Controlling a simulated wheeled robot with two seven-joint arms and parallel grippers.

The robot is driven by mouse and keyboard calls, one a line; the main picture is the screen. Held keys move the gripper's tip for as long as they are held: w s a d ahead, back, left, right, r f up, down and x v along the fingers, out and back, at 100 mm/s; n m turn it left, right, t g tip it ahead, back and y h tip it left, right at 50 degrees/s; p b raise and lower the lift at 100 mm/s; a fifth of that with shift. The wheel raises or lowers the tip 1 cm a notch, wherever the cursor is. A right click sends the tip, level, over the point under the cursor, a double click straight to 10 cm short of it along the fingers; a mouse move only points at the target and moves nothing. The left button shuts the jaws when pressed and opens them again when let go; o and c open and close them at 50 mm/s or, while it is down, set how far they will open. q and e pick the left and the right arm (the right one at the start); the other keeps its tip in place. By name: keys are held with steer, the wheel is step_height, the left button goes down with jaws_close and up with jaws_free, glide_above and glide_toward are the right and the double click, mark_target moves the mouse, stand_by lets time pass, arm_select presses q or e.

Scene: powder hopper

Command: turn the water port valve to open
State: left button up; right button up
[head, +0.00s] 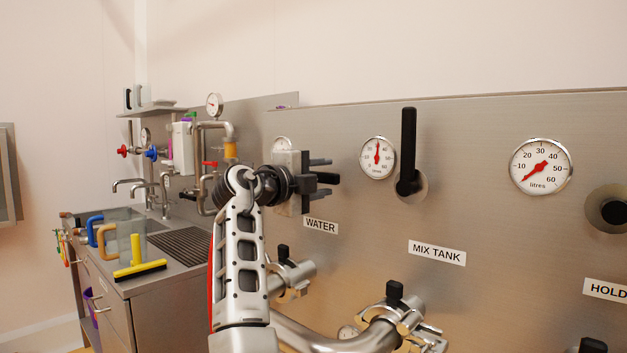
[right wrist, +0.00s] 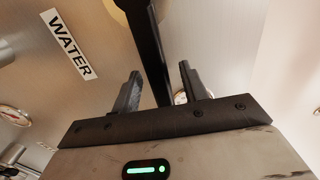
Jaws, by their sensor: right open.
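The WATER label (head: 320,226) is on the steel panel, below my right gripper in the head view; it also shows at the upper left of the right wrist view (right wrist: 69,44). In the right wrist view the black valve handle (right wrist: 148,45) comes down from the top between the fingers of my right gripper (right wrist: 160,82), roughly along the label's text. My right gripper (head: 322,178) is open, with visible gaps on both sides of the handle. In the head view my gripper and wrist hide most of the water valve. My left gripper is not in view.
An upright black handle (head: 408,150) stands above the MIX TANK label (head: 437,252), right of my gripper. Round gauges (head: 378,158) (head: 540,166) sit on the panel. Steel pipes with clamps (head: 392,318) stick out below. A sink counter (head: 150,275) stands at left.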

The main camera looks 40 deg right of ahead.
jaws_close()
steer(key=shift+r, duration=0.2)
steer(key=r+n+p, duration=0.1)
steer(key=p, duration=0.1)
steer(key=r+n+p, duration=0.1)
steer(key=n, duration=0.1)
steer(key=shift+w+r+p, duration=0.2)
steer(key=shift+r+p, duration=0.05)
steer(key=shift+p, duration=0.1)
steer(key=shift+w+r+n+p, duration=0.15)
steer(key=shift+r+n+p, duration=0.15)
steer(key=shift+n+p, duration=0.4)
steer(key=shift+f, duration=0.1)
